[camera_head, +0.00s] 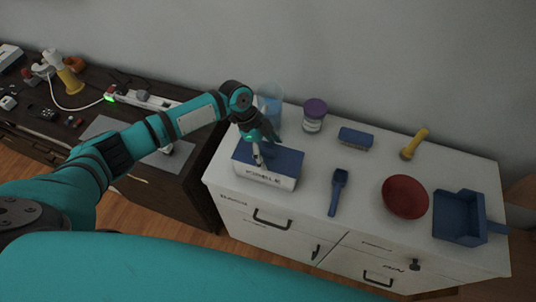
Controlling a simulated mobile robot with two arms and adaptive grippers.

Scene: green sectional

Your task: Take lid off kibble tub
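The kibble tub (262,177) is a white box with dark lettering on its front, near the left end of the white cabinet top. Its blue lid (287,160) lies on top of it. My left gripper (258,158) points down over the left half of the lid, and a fingertip shows near the lid's front edge. The fingers look close together and partly overlap, so I cannot tell whether they touch or grip the lid. My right gripper is not in view.
Behind the tub stand a clear blue container (271,97) and a purple-lidded jar (314,115). To the right are a blue scoop (338,190), a blue brush-like block (355,139), a yellow-handled item (414,143), a red bowl (405,196) and a blue dustpan-like tray (459,217).

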